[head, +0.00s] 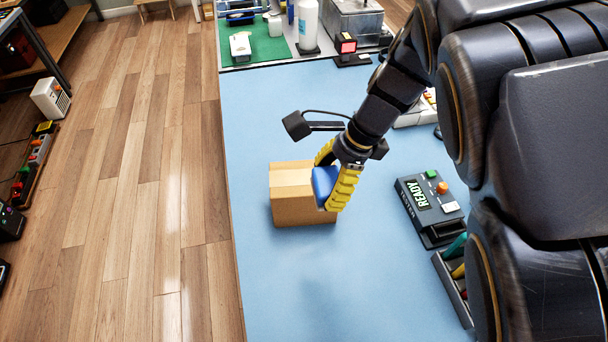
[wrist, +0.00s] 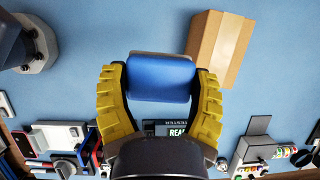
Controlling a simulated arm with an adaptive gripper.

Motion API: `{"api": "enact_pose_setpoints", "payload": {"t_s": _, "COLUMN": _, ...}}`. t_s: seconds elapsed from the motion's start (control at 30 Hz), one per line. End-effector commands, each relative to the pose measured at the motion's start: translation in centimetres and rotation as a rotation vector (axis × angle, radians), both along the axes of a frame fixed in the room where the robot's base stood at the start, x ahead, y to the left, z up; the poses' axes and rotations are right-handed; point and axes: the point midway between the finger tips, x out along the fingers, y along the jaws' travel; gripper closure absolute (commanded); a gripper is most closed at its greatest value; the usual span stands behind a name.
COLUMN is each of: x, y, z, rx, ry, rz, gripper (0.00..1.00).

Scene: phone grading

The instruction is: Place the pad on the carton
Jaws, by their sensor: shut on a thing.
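The pad (head: 323,183) is blue with a pale underside and rounded edges. My gripper (head: 337,187) has yellow ribbed fingers and is shut on the pad, one finger on each side, as the wrist view also shows the pad (wrist: 158,78) between the fingers (wrist: 160,92). The carton (head: 291,205) is a closed brown cardboard box on the blue table. In the head view the pad overlaps the carton's right part. In the wrist view the carton (wrist: 219,45) lies beyond and to the right of the pad, with a corner hidden by a finger. I cannot tell whether they touch.
A dark tester box marked READY (head: 430,205) stands right of the carton. A tray with coloured tools (head: 455,275) is at the right edge. A white bottle (head: 308,25) and a green mat (head: 262,45) are at the back. The blue table (head: 300,290) is clear in front.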

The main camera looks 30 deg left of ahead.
Motion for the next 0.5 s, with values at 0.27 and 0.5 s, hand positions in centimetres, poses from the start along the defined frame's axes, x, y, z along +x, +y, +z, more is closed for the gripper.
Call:
{"api": "enact_pose_setpoints", "payload": {"t_s": 0.27, "x": 1.2, "y": 2.3, "z": -1.0, "rx": -0.003, "ry": 0.003, "rz": 0.086, "gripper": 0.68}}
{"api": "enact_pose_setpoints", "payload": {"t_s": 0.5, "x": 4.7, "y": 5.7, "z": -3.2, "rx": -0.001, "ry": 0.003, "rz": 0.082, "gripper": 0.68}}
